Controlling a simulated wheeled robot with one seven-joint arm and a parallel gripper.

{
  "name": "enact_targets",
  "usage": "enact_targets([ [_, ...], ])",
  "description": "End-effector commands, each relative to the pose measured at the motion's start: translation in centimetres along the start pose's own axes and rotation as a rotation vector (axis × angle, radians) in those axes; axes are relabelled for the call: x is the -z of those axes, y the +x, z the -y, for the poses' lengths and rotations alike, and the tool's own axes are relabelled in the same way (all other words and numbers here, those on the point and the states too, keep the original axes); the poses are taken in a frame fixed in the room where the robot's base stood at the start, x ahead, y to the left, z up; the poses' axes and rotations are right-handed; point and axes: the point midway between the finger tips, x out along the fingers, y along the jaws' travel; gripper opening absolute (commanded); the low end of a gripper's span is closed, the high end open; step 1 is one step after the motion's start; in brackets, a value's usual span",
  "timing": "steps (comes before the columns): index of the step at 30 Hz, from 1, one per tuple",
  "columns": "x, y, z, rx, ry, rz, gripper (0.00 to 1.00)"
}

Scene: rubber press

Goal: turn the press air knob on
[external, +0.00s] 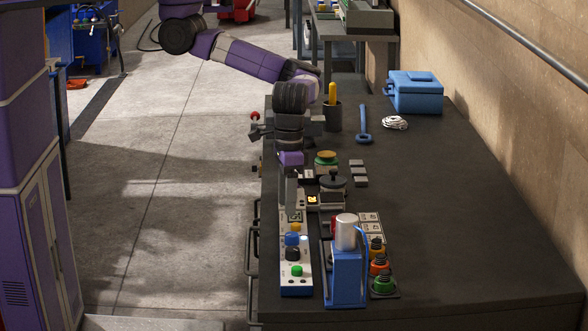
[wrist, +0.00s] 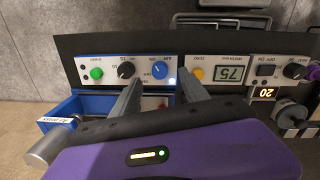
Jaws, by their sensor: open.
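The press control panel shows in the wrist view, with a blue knob (wrist: 159,70) that has AIR and ON lettering by it. I cannot tell clearly which way its pointer faces. In the external view the blue knob (external: 291,239) sits on the light panel (external: 287,285) near the table's left edge. My gripper (external: 290,205) points down above the far part of that panel. In the wrist view my gripper (wrist: 159,79) is open and empty, its two fingers either side of the blue knob in the picture. Contact with the knob does not show.
A black knob (wrist: 126,69) and green button (wrist: 96,73) lie left of the blue knob; a yellow button (wrist: 197,74) and display (wrist: 233,73) lie right. The blue press (external: 345,275) stands beside the panel. The table's right side (external: 460,220) is clear.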

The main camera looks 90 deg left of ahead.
Motion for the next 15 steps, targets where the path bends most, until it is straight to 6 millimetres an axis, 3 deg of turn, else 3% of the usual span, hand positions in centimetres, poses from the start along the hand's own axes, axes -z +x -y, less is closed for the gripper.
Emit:
enact_targets([
  [5, 0.8, 0.8, -0.2, -0.01, 0.014, -0.041, 0.53],
  [15, 0.9, 5.6, -0.2, -0.008, 0.015, -0.039, 0.53],
])
